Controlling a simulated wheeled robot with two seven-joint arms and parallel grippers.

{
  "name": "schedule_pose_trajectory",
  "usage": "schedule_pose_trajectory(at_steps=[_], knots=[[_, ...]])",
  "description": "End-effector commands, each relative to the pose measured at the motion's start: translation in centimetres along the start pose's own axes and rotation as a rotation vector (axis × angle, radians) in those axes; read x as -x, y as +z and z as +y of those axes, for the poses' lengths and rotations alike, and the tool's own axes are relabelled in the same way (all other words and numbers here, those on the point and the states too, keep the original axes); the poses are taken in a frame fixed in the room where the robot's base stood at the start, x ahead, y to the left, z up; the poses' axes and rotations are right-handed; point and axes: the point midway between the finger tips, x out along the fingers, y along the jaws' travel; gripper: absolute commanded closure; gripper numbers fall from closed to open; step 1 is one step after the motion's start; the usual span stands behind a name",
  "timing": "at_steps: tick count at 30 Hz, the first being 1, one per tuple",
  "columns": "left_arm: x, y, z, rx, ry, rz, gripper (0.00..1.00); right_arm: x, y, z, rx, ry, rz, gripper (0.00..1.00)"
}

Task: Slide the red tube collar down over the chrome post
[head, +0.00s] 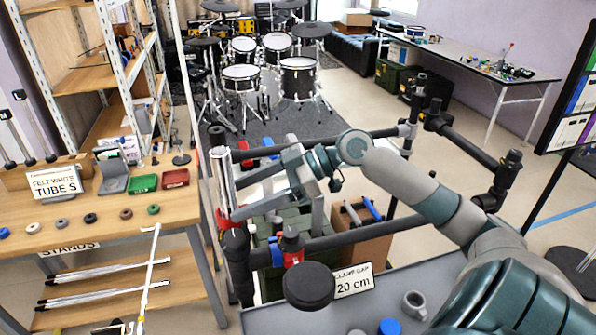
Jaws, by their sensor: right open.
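The chrome post (223,180) stands upright at the left front of the black rack, rising from a black clamp (236,243). The red tube collar (226,217) shows low on the post, just above that clamp, and looks to be around it. My right gripper (242,212) reaches in from the right and is open. Its fingertips are at the post beside the red collar. I cannot tell whether they touch it. The fingers partly hide the collar and the post's lower end. My left gripper is not in view.
Black rack bars (340,239) cross in front and behind my right arm. A wooden table (100,213) with several small collars and a sign stands at left.

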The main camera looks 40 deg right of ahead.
Motion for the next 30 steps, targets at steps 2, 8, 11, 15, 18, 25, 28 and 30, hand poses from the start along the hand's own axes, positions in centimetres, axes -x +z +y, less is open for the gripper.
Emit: schedule_pose_trajectory(at_steps=[2,8,11,15,18,25,28,30], knots=[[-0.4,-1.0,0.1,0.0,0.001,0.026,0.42,0.7,0.2,0.0,0.001,0.001,-0.002,0.34],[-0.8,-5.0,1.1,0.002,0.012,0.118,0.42,3.2,0.3,0.1,0.0,0.002,-0.002,0.34],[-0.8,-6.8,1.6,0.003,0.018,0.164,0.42,4.7,0.3,0.0,0.001,0.002,-0.002,0.34],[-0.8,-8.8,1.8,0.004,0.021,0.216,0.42,6.7,0.2,0.0,0.001,0.002,0.0,0.34],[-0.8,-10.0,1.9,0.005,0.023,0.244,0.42,8.2,0.2,0.0,0.001,0.002,0.001,0.34],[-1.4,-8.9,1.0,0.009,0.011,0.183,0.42,11.7,0.2,0.1,0.0,0.002,0.001,0.34],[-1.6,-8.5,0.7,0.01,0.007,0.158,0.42,13.3,0.2,0.1,0.001,0.002,0.001,0.34],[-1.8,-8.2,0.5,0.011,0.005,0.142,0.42,14.2,0.1,0.1,0.001,0.002,0.001,0.34]])
